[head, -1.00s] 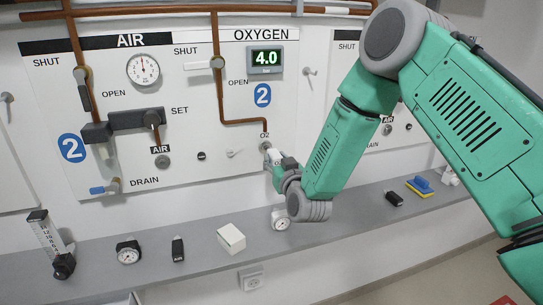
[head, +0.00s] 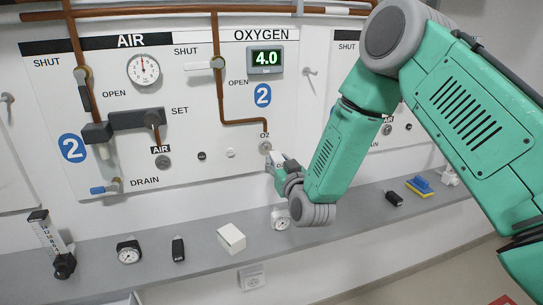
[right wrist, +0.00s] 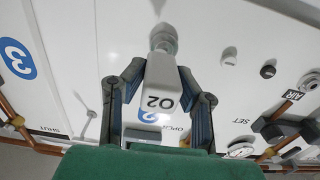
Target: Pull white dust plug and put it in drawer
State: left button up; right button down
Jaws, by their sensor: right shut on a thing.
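The right gripper (head: 277,164) is shut on a white block-shaped plug marked O2, which I take to be the dust plug. In the right wrist view the plug (right wrist: 163,86) sits between both fingers, its narrow end toward a round grey outlet (right wrist: 163,38). In the head view this O2 outlet (head: 265,146) is on the oxygen panel, just above and left of the fingers. I cannot tell whether the plug is still seated in it. No drawer shows clearly. The left gripper is out of view.
A grey shelf (head: 205,251) runs below the panels. A small white fitting (head: 230,152) is left of the outlet.

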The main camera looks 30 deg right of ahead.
aim_at(281, 166)
jog(key=shift+s, duration=0.1)
jog(key=shift+p+v, duration=0.3)
jog(key=shift+v, duration=3.1)
